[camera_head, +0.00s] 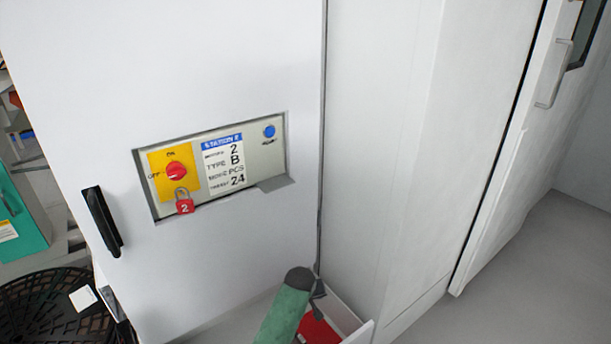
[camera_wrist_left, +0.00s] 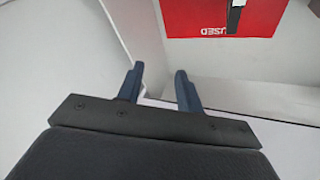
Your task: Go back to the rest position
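Beyond the fingers is a pale surface with a thin white wall (camera_wrist_left: 132,30) to the left. A red panel (camera_wrist_left: 195,20) with upside-down white lettering, "USED", lies past the fingertips. My right gripper is in neither view.
A white cabinet (camera_head: 230,60) carries a recessed panel with a red knob (camera_head: 176,170), a red padlock (camera_head: 185,205) marked 2 and a blue button (camera_head: 269,131). A white box (camera_head: 345,315) with red inside stands below. A black basket (camera_head: 45,310) is at lower left. Grey floor is clear at right.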

